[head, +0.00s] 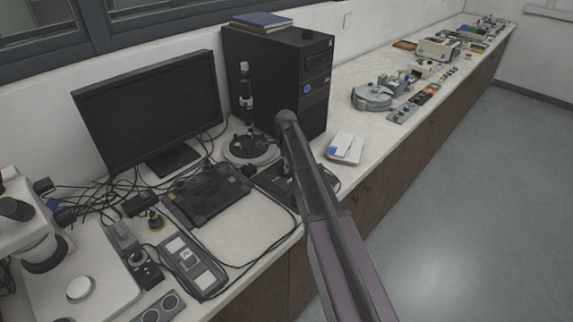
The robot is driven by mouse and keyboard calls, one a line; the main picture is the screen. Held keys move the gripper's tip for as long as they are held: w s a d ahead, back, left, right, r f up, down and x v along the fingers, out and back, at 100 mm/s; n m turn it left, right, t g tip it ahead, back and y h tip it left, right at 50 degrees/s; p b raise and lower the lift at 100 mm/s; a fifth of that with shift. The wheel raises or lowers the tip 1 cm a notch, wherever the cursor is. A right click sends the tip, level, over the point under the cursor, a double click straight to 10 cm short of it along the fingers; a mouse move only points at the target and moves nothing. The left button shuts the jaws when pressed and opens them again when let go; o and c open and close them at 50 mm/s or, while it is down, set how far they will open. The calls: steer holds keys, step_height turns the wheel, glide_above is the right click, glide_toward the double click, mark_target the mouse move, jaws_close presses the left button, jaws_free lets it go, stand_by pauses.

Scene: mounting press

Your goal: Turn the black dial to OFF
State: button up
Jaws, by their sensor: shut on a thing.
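I cannot make out a black dial marked OFF in the head view. My arm (335,230) reaches in from the lower right and crosses the front edge of the bench. It covers part of a dark, low device (275,183) behind it. My gripper is hidden behind the arm, so neither its fingers nor what they hold can be seen. A small control panel with round parts (160,308) sits at the bottom left, its markings too small to read.
A monitor (150,105), a black computer tower (270,75) and a round-based stand (245,148) are at the back. A dark keypad unit (207,193), loose cables and a microscope (35,235) crowd the left.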

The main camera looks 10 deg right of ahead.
steer(key=n, duration=0.8)
steer(key=shift+d, duration=0.1)
steer(key=n, duration=0.4)
steer(key=shift+s+n, duration=0.1)
steer(key=shift+n, duration=0.2)
steer(key=n, duration=0.3)
steer(key=shift+d+n, duration=0.15)
steer(key=shift+n, duration=0.25)
steer(key=n, duration=0.4)
steer(key=shift+d, duration=0.1)
steer(key=n, duration=0.8)
steer(key=shift+d+n, duration=0.1)
steer(key=shift+n, duration=0.2)
steer(key=n, duration=0.4)
steer(key=shift+w, duration=0.2)
